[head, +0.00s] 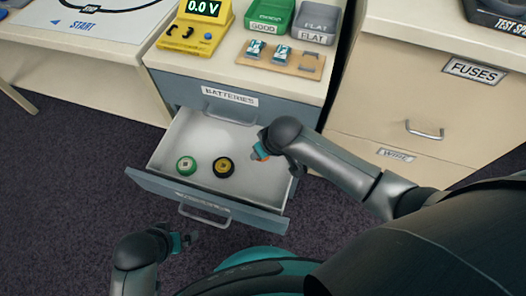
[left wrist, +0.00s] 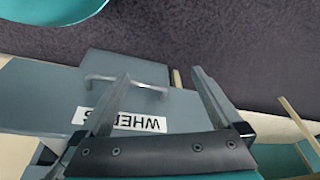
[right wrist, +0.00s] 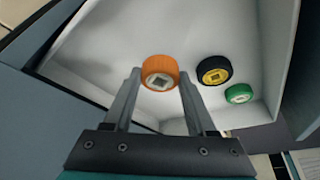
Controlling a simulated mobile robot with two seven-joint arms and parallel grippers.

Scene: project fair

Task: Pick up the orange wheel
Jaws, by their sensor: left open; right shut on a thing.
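The orange wheel (right wrist: 160,72) is between the fingertips of my right gripper (right wrist: 160,84), which is shut on it. I cannot tell whether the wheel touches the drawer floor. A yellow-and-black wheel (head: 223,167) and a green wheel (head: 187,165) lie apart from it in the drawer. My left gripper (left wrist: 160,80) is open and empty, outside the drawer front.
The drawer front (head: 205,200) with its handle sticks out over dark carpet. Above stands a worktop with a yellow meter (head: 196,25), green and grey boxes and a wooden tray (head: 281,58) of batteries. A cabinet labelled FUSES (head: 473,70) stands to the right. The drawer's back left is clear.

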